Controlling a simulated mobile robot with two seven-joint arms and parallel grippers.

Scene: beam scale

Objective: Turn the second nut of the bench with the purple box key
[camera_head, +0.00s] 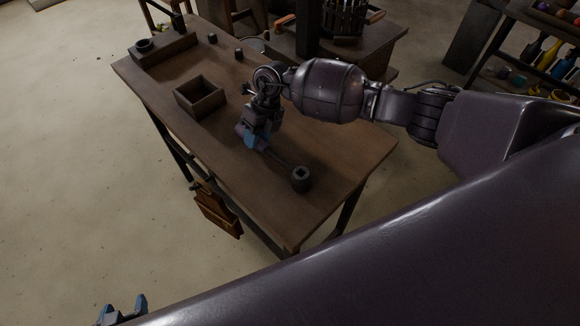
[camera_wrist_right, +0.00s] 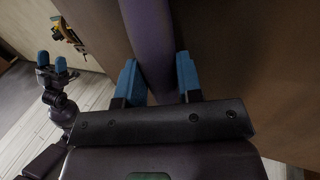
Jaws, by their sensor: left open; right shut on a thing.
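The box key has a purple handle (camera_wrist_right: 150,45) and a thin shaft leading to a dark round head (camera_head: 301,179) with a hole in its top. The head is low over the near right part of the bench; I cannot tell whether it touches the top. My right gripper (camera_head: 256,140) is shut on the purple handle, which runs between its blue fingertips (camera_wrist_right: 158,82). Two small dark pieces, perhaps nuts, stand at the bench's far side, one (camera_head: 212,38) left of the other (camera_head: 239,54). My left gripper (camera_head: 122,310) is open and empty, off the bench at lower left.
The wooden bench (camera_head: 340,150) carries an open wooden box (camera_head: 200,97) and a block (camera_head: 165,52) with a dark ring (camera_head: 143,45) at the far left. A second table (camera_head: 375,45) stands behind. A brown pouch (camera_head: 217,210) hangs at the bench's near side.

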